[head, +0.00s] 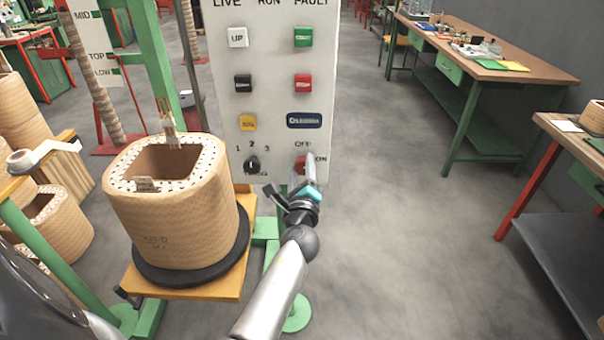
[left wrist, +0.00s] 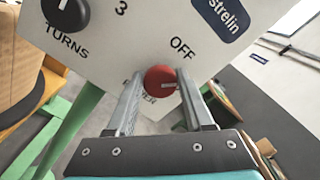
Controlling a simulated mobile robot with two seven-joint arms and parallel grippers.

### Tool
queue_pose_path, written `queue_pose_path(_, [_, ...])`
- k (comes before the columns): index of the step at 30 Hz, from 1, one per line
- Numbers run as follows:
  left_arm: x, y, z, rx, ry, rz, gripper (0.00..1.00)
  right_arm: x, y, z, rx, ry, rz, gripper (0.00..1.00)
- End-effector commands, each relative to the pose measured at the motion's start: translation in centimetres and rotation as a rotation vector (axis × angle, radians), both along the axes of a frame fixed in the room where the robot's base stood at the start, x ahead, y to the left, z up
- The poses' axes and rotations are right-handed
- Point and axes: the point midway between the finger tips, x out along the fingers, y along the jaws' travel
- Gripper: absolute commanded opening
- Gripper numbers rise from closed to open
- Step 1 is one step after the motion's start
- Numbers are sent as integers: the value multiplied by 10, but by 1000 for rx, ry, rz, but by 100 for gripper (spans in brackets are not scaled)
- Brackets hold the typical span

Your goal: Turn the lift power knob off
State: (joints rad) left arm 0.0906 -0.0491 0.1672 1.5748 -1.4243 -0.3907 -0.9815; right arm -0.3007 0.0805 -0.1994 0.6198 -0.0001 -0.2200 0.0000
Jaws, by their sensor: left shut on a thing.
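The red lift power knob (head: 299,165) sits at the lower right of the white control panel (head: 222,110), with OFF printed above it and ON to its right. My left gripper (head: 304,178) reaches up to it from below. In the left wrist view the round red knob (left wrist: 160,80) lies between the two fingertips, which are shut on it. A short pale mark shows on its face toward the right finger; its exact setting against the labels is hard to tell. The word below the knob is partly hidden by the fingers. My right gripper is not in view.
A black turns knob (head: 251,165) is left of the red one, with several push buttons above. A large wound coil (head: 175,215) stands on an orange platform (head: 185,291) to the left. Workbenches (head: 500,75) stand at the right; the grey floor between is clear.

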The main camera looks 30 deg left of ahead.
Motion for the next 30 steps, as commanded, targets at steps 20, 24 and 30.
queue_pose_path(20, [0,1,-2,-506,-314,1,0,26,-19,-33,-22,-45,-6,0])
queue_pose_path(24, [0,2,-2,-572,-354,2,0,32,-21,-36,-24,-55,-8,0])
queue_pose_path(30, [0,2,-2,-632,-389,1,0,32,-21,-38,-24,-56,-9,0])
